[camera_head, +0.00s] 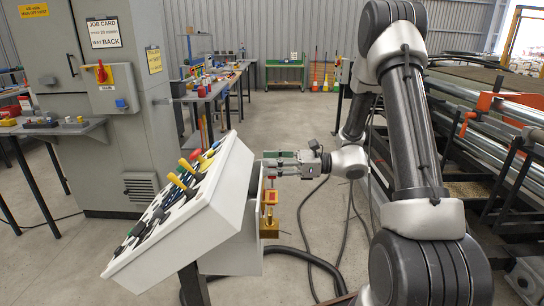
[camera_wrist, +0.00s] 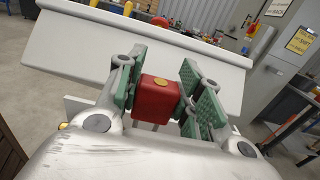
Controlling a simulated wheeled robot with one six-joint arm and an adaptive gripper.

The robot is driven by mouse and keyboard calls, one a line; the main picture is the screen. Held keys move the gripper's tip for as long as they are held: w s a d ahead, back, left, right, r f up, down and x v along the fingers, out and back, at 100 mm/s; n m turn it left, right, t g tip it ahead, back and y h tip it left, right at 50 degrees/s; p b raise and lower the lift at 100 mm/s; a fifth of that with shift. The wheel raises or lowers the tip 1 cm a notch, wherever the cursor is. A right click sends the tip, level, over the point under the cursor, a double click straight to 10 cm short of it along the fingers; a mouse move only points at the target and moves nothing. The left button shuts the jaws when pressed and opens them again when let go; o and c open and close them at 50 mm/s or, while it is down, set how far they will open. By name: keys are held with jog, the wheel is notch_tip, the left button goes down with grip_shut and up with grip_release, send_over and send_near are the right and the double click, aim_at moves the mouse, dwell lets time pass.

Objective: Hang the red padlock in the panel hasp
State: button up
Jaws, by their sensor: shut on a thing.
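The red padlock (camera_wrist: 158,101) is a red block with a round brass-coloured spot, held between the green-padded fingers of my gripper (camera_wrist: 160,92) in the wrist view. Short grey prongs show just below it; the rest of its shackle is hidden. In the head view my gripper (camera_head: 277,163) points left at the right side of the sloped white control panel (camera_head: 228,182). The padlock is hard to make out there. Below the fingers, at the panel's side, are a small red and yellow piece (camera_head: 270,197) and a brass-coloured block (camera_head: 269,228). I cannot tell which part is the hasp.
The panel carries yellow levers (camera_head: 183,178) and a red knob (camera_head: 196,154). A grey cabinet (camera_head: 115,125) stands behind left. Racks with pipes (camera_head: 490,105) are on the right. Dark cables (camera_head: 325,265) lie on the floor. Open floor lies behind my gripper.

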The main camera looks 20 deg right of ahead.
aim_at(272, 184)
jog(key=shift+f, duration=1.05)
jog(key=shift+f, duration=2.55)
jog(key=o, duration=1.1)
jog(key=shift+o, duration=0.2)
jog(key=v, duration=1.2)
